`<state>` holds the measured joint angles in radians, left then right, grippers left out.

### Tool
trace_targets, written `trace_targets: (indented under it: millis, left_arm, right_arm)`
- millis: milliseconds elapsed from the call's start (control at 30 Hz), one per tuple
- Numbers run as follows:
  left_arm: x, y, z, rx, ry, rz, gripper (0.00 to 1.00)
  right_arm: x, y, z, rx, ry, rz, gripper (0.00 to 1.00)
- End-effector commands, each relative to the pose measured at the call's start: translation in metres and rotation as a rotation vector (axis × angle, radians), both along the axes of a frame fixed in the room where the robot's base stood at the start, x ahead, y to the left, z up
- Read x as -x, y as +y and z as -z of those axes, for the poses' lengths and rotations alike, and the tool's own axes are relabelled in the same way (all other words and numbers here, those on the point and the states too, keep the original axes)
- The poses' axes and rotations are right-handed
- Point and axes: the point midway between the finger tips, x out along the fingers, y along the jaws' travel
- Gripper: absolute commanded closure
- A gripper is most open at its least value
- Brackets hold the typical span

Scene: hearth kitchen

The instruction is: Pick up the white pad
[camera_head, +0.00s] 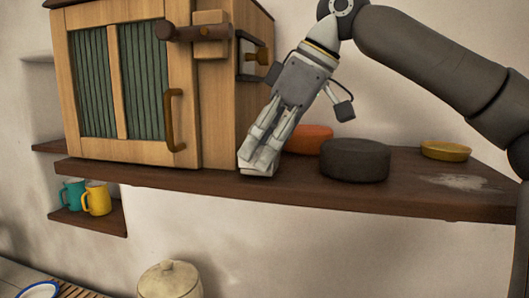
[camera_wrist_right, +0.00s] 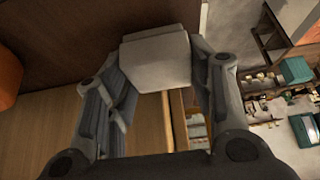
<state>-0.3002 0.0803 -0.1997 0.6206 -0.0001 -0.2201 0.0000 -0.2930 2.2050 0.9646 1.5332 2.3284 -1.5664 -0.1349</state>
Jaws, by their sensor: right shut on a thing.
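My right gripper (camera_head: 262,160) reaches down to the dark wooden shelf, beside the wooden cabinet. It is shut on the white pad (camera_head: 259,166), which shows pale between the fingertips near the shelf's front edge. In the right wrist view the white pad (camera_wrist_right: 156,62) spans the gap between the fingers, over the dark shelf surface. I cannot tell whether the pad still touches the shelf. My left gripper is not in view.
The cabinet (camera_head: 130,85) stands left of my gripper on the shelf (camera_head: 435,195). An orange round thing (camera_head: 312,138), a dark round pot (camera_head: 355,160) and a yellow dish (camera_head: 445,151) are right of it. Two mugs (camera_head: 97,198) sit on a lower shelf.

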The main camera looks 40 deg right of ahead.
Motion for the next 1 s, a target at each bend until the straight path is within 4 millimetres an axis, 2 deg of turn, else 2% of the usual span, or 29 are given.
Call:
trace_targets:
  millis: [167, 433, 500, 700, 833, 1000]
  left_arm:
    - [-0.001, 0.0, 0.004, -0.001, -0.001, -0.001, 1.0]
    - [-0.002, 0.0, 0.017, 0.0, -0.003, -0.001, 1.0]
    - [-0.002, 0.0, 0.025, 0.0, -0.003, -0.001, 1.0]
    - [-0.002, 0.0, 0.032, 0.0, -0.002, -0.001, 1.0]
    - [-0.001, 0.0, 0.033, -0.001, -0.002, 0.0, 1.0]
    - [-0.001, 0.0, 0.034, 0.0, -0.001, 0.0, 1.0]
  right_arm:
    - [0.0, 0.001, -0.024, 0.001, -0.003, 0.001, 0.76]
    - [0.052, 0.022, -0.087, 0.001, -0.006, -0.002, 0.76]
    - [0.071, 0.029, -0.091, 0.002, -0.006, -0.004, 0.76]
    - [0.108, 0.044, -0.11, 0.001, -0.002, -0.002, 0.76]
    - [0.123, 0.049, -0.118, 0.0, -0.001, -0.001, 0.76]
    - [0.13, 0.052, -0.122, -0.001, 0.001, -0.002, 0.76]
